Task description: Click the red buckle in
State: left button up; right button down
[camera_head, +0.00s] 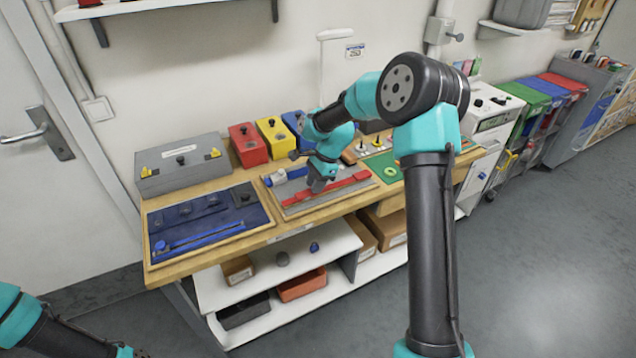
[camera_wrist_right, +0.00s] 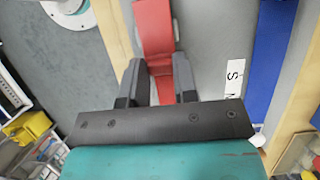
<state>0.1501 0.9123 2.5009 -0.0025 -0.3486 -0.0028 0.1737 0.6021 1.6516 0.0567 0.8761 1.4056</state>
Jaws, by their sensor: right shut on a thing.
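The red buckle's strap (camera_head: 350,184) lies across a grey board (camera_head: 290,211) with a wooden frame on the bench. Red shows on both sides of my right gripper (camera_head: 317,186), which reaches down over the middle of the strap. In the right wrist view the red piece (camera_wrist_right: 153,28) runs down between the fingers of my right gripper (camera_wrist_right: 158,82), which are shut on it. The gripper hides the buckle's middle, so I cannot tell whether its halves are joined. My left arm shows at the bottom left of the head view, but its gripper is out of the picture.
A blue strap piece (camera_head: 280,177) lies behind the red one. A dark blue tray (camera_head: 200,240) with blue parts is on the left. A grey box (camera_head: 180,172), a red box (camera_head: 247,146) and a yellow box (camera_head: 277,138) stand behind. A green mat (camera_head: 384,166) is to the right.

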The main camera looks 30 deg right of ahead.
jog(key=c, duration=0.9)
grip_release()
jog(key=shift+a, duration=0.1)
jog(key=v, duration=1.7)
jog(key=shift+r, duration=0.15)
